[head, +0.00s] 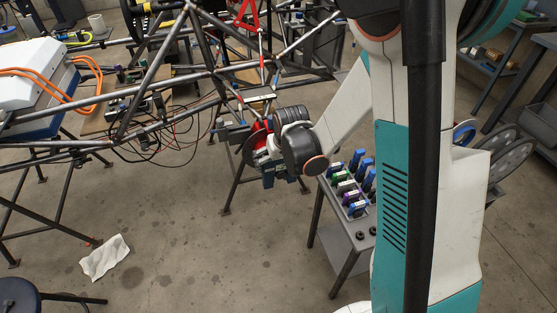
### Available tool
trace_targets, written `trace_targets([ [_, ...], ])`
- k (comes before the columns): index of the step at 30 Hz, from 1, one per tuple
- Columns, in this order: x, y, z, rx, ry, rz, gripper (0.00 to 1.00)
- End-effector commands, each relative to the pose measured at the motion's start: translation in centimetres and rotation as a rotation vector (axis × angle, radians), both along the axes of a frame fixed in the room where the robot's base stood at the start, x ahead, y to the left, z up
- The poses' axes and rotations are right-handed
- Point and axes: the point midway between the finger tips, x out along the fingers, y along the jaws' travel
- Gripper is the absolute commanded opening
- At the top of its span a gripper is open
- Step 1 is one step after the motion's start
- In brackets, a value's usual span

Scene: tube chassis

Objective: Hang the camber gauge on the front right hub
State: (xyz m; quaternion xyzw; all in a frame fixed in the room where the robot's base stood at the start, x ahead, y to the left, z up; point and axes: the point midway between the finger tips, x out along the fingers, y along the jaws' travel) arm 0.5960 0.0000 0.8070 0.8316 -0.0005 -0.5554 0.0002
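My gripper (262,157) is at the end of my arm, close to a front corner of the tube chassis (190,90). My dark wrist covers most of it, so its fingers cannot be made out. A red round part (258,135), perhaps the hub, shows just behind my wrist at that corner. A small dark, blue-green block (270,175) shows just below my wrist; I cannot tell whether it is the camber gauge or part of my gripper. Whether my gripper touches the hub or holds anything is hidden.
A grey cart (344,246) with a tray of blue, green and purple items stands right of my wrist. Trestle legs (234,190) hold up the chassis. A white cloth (105,257) lies on the floor, and a round stool (18,298) is at lower left. The middle floor is clear.

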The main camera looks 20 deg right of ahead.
Motion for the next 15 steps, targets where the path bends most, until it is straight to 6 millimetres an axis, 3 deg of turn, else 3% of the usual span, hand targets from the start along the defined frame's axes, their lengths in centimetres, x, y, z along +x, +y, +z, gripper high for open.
trace_targets([
  [8,-0.4,0.0,0.8,0.000,0.000,0.000,1.00],
  [15,-1.6,0.0,3.7,0.000,0.000,0.000,1.00],
])
